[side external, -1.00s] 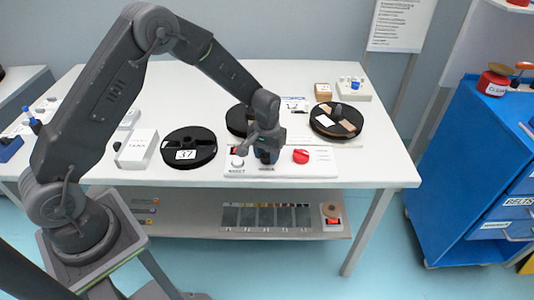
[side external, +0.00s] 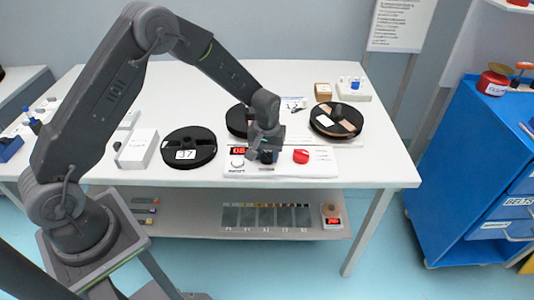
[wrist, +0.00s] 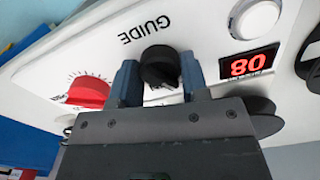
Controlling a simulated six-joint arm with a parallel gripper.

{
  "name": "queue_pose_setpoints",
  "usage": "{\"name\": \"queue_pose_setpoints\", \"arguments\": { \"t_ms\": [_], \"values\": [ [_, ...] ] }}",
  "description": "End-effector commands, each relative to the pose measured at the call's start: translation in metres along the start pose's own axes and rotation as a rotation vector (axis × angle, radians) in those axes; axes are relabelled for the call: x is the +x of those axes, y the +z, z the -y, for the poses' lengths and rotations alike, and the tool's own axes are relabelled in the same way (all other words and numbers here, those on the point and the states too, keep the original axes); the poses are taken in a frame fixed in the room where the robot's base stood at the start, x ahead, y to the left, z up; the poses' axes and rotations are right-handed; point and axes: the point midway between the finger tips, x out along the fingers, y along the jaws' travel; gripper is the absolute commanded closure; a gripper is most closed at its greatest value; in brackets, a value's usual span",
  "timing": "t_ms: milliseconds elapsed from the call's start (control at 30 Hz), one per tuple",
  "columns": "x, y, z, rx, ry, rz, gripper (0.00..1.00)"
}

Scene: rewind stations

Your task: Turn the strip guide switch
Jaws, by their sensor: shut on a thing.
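The guide switch is a black round knob (wrist: 160,66) on a white panel (wrist: 215,20), beside the upside-down word GUIDE in the wrist view. My gripper (wrist: 160,78) has its two blue fingers on either side of the knob and is shut on it. In the side view my gripper (side external: 266,154) is over the middle of the white panel (side external: 322,170), and the black knob (side external: 267,157) shows partly between its fingers. The pointer direction of the knob is hard to tell.
On the panel, a red dial (side external: 300,156) and a lit red display (side external: 238,151) flank the switch; a white button (wrist: 255,17) shows in the wrist view. Black reels (side external: 189,147) and (side external: 336,120) lie on the white table. A white box (side external: 138,148) stands at left.

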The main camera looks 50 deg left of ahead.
Motion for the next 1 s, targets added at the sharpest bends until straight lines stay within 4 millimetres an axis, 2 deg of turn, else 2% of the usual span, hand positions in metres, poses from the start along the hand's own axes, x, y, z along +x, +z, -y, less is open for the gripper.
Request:
{"name": "queue_pose_setpoints", "arguments": {
  "t_ms": [33,67,300,533,667,767,1000],
  "values": [
    [0.0,0.0,0.0,-0.004,0.0,0.002,0.82],
    [0.0,0.0,0.0,-0.004,0.0,0.002,0.57],
    [0.0,0.0,0.0,-0.001,0.0,0.001,0.34],
    [0.0,0.0,0.0,0.0,0.0,0.0,0.33],
    [-0.007,-0.001,0.0,0.0,0.001,-0.002,0.33],
    [-0.022,-0.001,-0.001,0.0,0.003,-0.004,0.33],
    [-0.075,-0.001,-0.001,-0.001,0.003,-0.004,0.33]
  ]
}}
